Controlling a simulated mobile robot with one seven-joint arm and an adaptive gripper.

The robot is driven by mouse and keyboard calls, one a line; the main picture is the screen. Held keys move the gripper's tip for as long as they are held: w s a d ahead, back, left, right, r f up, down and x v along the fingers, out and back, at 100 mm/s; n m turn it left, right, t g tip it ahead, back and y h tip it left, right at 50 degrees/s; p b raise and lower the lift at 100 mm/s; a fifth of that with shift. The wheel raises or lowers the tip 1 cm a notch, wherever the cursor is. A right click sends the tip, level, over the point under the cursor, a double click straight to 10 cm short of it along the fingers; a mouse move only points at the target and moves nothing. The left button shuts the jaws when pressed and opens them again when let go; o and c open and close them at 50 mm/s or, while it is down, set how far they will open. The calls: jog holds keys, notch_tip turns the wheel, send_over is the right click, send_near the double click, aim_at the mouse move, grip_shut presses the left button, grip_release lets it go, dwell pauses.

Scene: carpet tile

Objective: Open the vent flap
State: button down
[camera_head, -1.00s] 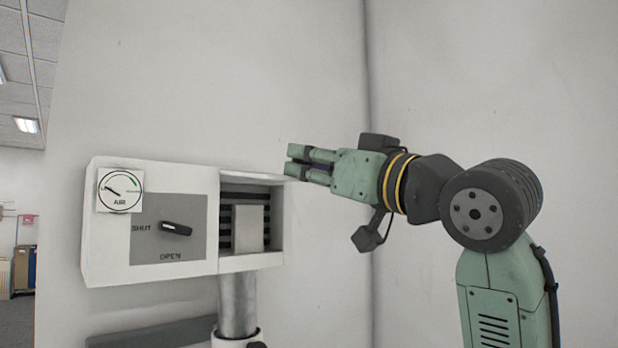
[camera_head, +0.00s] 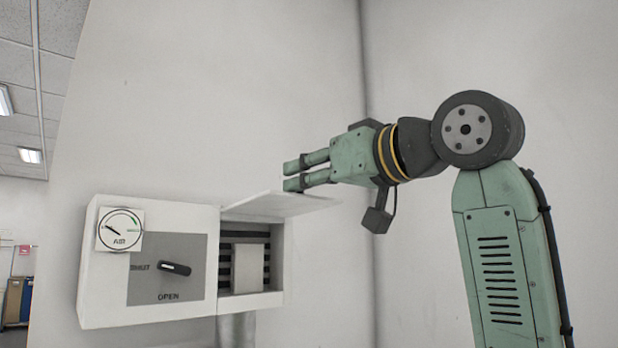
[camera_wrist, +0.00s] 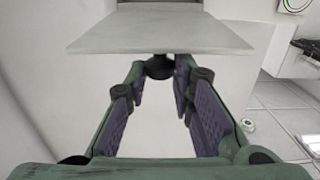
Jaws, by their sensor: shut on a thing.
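The vent flap (camera_head: 275,204) is a pale flat plate sticking out near level from the top of the vent opening on the white wall box (camera_head: 105,290). Its underside shows, and the opening below it is uncovered. In the wrist view the gripper's finger pads (camera_wrist: 160,85) look apart below the flap.
Dark slats (camera_head: 225,265) and a pale block (camera_head: 247,268) show inside the opening. Left of it are a knob (camera_head: 175,268) between SHUT and OPEN labels and an AIR gauge (camera_head: 120,230). A pipe (camera_head: 237,328) runs below. The wall right of the box is clear.

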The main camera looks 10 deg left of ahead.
jog(key=c, duration=1.8)
grip_release()
jog(key=shift+r, duration=0.25)
jog(key=o, duration=0.4)
jog(key=shift+f, duration=0.15)
jog(key=v, duration=1.2)
jog(key=shift+d+f, duration=0.1)
